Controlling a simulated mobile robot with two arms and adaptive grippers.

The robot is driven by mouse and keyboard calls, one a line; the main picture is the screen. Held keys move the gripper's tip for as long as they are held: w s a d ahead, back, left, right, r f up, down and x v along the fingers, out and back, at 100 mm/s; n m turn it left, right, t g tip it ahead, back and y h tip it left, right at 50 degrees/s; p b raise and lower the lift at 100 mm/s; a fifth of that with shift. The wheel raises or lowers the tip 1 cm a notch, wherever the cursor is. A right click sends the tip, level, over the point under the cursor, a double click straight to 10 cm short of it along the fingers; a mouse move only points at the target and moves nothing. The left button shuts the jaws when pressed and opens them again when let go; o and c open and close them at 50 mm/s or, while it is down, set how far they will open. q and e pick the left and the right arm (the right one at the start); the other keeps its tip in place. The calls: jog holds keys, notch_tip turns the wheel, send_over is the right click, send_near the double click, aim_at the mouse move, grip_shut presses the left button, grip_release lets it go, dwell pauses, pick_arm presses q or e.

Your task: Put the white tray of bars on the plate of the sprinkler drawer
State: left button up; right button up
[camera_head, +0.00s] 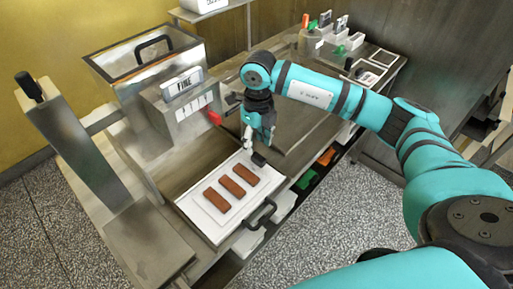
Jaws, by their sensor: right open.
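The white tray (206,221) lies flat with three brown bars (232,186) side by side on it. It is at the pulled-out sprinkler drawer, whose black handle (262,214) sticks out at the front. The tray appears to rest on the drawer's plate, which it mostly hides. My right gripper (253,150) is open and points down at the tray's far right corner. I cannot tell whether its fingers touch the tray edge. The bars are clear of the fingers. My left gripper is not in view.
The metal sprinkler box (145,55) with a lid handle and a "FINE" label stands behind the drawer. A tall metal lever (70,140) rises at left. Containers (310,40) stand on the far counter. Green and orange items (327,155) sit on a shelf below. The floor at front is clear.

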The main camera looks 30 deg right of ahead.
notch_tip(320, 180, up, 9)
jog(key=b, duration=0.1)
jog(key=shift+r, duration=0.15)
jog(key=shift+d, duration=0.15)
